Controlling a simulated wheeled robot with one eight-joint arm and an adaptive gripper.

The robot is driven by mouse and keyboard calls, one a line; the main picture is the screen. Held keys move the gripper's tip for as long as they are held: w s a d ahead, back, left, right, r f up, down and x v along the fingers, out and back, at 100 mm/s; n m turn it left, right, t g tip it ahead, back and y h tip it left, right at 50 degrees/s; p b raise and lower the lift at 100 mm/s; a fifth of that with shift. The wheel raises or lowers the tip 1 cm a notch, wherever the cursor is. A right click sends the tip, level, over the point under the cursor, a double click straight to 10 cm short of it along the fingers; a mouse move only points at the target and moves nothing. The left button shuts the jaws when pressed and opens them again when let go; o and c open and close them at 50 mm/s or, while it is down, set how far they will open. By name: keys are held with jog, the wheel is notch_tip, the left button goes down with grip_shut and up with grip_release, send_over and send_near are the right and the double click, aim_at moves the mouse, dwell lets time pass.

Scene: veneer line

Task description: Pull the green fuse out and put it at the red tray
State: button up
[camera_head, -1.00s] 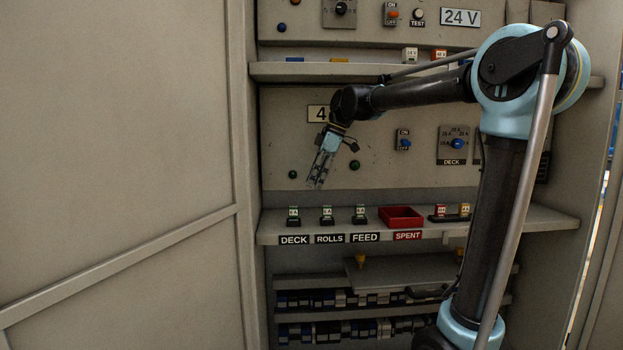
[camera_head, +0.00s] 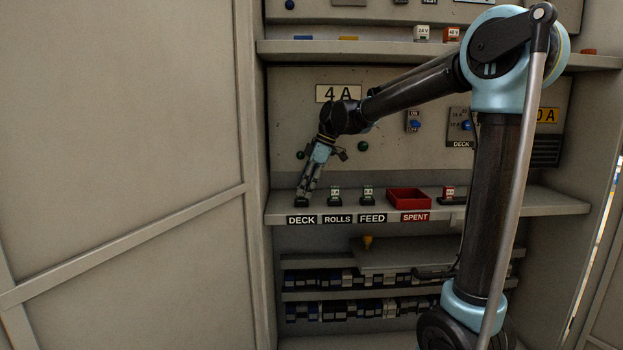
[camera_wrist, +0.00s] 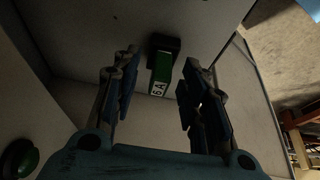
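A green fuse (camera_wrist: 163,68) marked "6 A" sits in a dark holder, between the fingers of my gripper (camera_wrist: 158,78) in the wrist view. Gaps show on both sides, so the gripper is open around it. In the head view my gripper (camera_head: 304,196) points down at the DECK position, largely hiding the fuse there.
The shelf (camera_head: 540,203) has a red-topped block (camera_head: 448,192) right of the tray, close to my arm in the picture. An upper shelf (camera_head: 340,49) overhangs.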

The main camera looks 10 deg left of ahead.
jog(key=shift+s+a+f, duration=0.1)
jog(key=shift+a+f, duration=0.1)
jog(key=shift+f, duration=0.4)
jog(key=shift+c, duration=0.6)
grip_shut()
jog(key=shift+r, duration=0.1)
jog(key=shift+r, duration=2.25)
